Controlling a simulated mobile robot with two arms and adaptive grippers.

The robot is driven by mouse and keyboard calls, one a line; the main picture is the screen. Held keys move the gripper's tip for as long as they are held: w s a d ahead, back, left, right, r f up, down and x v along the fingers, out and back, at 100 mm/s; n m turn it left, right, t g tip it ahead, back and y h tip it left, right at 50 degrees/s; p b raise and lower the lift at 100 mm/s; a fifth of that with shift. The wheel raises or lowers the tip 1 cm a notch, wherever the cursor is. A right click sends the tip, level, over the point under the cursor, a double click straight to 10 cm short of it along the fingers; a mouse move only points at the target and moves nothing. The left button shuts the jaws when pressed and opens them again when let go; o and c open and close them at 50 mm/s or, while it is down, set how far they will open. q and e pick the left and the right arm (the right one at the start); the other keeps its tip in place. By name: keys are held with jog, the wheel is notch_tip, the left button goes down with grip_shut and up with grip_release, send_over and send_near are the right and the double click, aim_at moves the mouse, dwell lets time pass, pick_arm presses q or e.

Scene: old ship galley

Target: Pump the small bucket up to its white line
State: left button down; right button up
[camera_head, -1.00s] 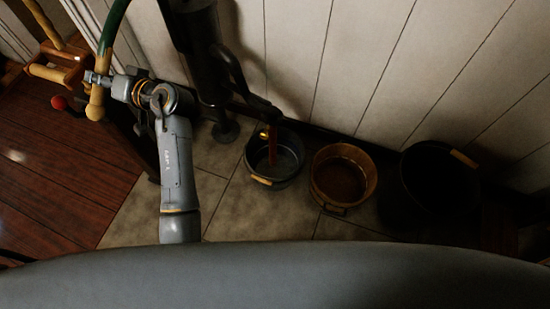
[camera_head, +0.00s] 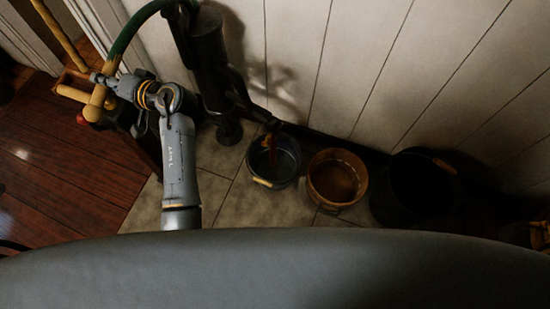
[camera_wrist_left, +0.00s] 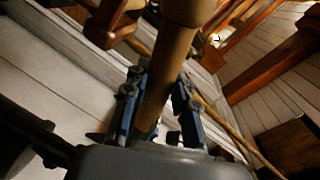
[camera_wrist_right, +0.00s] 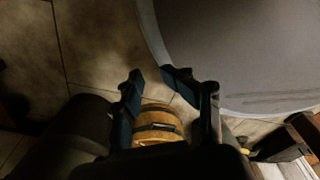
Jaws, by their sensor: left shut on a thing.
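The dark pump (camera_head: 208,65) stands against the wall, with a curved green lever (camera_head: 128,35) ending in a wooden grip (camera_head: 96,104). My left gripper (camera_head: 106,82) is shut on the wooden grip, and the left wrist view shows its fingers (camera_wrist_left: 160,100) on either side of the grip (camera_wrist_left: 172,60). The small dark bucket (camera_head: 288,178) stands on the floor under the spout (camera_head: 270,120). A reddish-brown streak (camera_head: 272,149) shows between the spout and the bucket. I cannot make out a white line or the level inside. My right gripper (camera_wrist_right: 155,76) is open and empty.
A wooden bucket (camera_head: 337,204) stands right of the small bucket, and a large dark tub (camera_head: 400,205) stands further right. In the right wrist view a banded wooden object (camera_wrist_right: 158,122) shows beyond the fingers. Tiled floor (camera_head: 240,207) is clear in front of the small bucket.

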pick_arm(q)
jog(key=shift+d+r, duration=0.15)
jog(key=shift+r, duration=0.2)
pick_arm(e)
jog(key=shift+r, duration=0.25)
